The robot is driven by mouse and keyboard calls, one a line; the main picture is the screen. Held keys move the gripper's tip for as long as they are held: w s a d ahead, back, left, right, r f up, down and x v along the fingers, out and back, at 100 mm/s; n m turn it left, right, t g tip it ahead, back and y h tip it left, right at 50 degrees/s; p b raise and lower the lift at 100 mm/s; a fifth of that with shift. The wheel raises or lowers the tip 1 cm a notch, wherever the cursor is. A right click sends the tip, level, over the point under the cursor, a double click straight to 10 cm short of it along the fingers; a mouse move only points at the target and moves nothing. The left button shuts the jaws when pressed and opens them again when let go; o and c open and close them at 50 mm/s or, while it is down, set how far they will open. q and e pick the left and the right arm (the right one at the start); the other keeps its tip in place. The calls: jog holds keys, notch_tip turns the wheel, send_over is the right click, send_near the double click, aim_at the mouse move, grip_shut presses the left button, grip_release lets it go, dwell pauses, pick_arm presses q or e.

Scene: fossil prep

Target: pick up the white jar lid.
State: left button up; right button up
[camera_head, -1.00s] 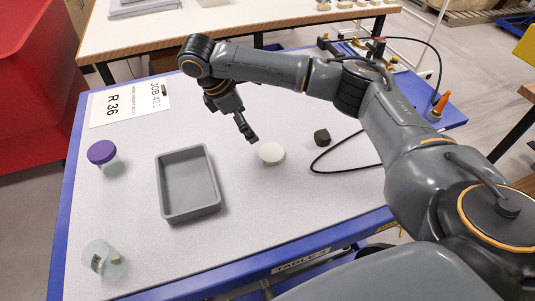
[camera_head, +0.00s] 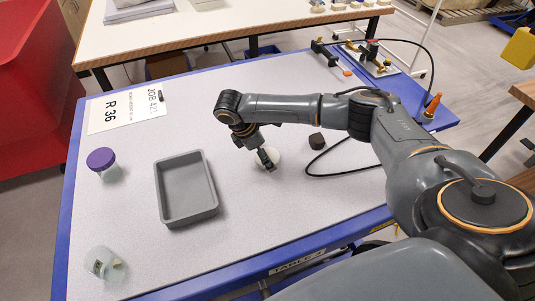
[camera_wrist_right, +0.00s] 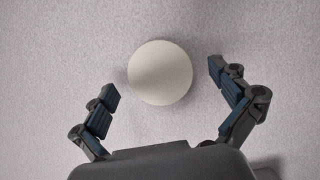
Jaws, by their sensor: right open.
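The white jar lid (camera_head: 262,155) lies flat on the speckled grey tabletop, right of the grey tray, partly hidden behind my right gripper in the head view. In the right wrist view the lid (camera_wrist_right: 160,72) is a plain round disc, near the top centre. My right gripper (camera_head: 268,163) is above the lid; in the wrist view its open fingers (camera_wrist_right: 162,80) stand to the left and right of the lid, with gaps on both sides. It holds nothing. My left gripper is in neither current view.
A grey tray (camera_head: 158,190) sits mid-table. A purple-capped jar (camera_head: 101,160) and an open clear jar (camera_head: 103,264) stand at the left. A paper sign (camera_head: 125,108) lies at the back left.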

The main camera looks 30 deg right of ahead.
jog(key=shift+f, duration=0.15)
jog(key=shift+c, duration=0.4)
jog(key=c, duration=0.8)
